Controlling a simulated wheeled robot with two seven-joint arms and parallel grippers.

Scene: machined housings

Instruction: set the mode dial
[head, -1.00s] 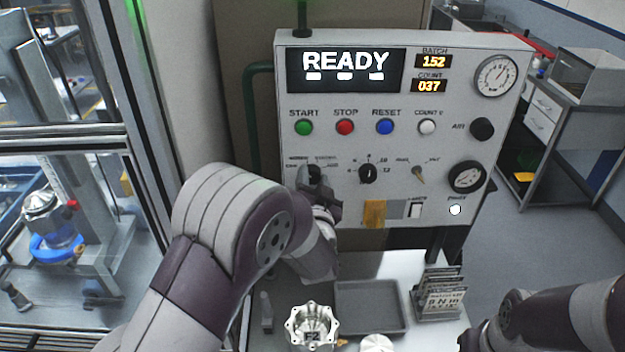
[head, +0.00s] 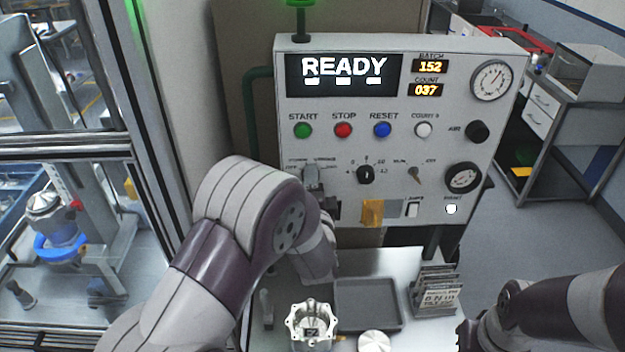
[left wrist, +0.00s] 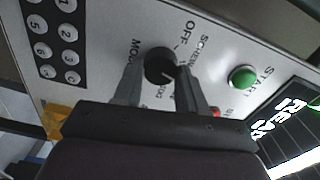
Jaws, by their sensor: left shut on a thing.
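The mode dial is a round black knob (left wrist: 160,65) on the light grey control panel (head: 440,125). A pale pointer line shows on its face, and printing including "OFF" and "MODE" surrounds it. My left gripper (left wrist: 160,88) has one finger on each side of the knob and is shut on it. In the head view my left gripper (head: 314,184) is at the panel's lower left, below the green start button (head: 303,130), and hides most of the dial. My right arm comes in at the lower right; its fingertips are out of frame.
The panel's display (head: 345,75) reads READY. A second black knob (head: 366,174) and a small selector (head: 414,173) sit right of my left gripper. Below are a grey tray (head: 370,318), a metal housing (head: 311,322) and a card rack (head: 437,290). A glazed frame stands at left.

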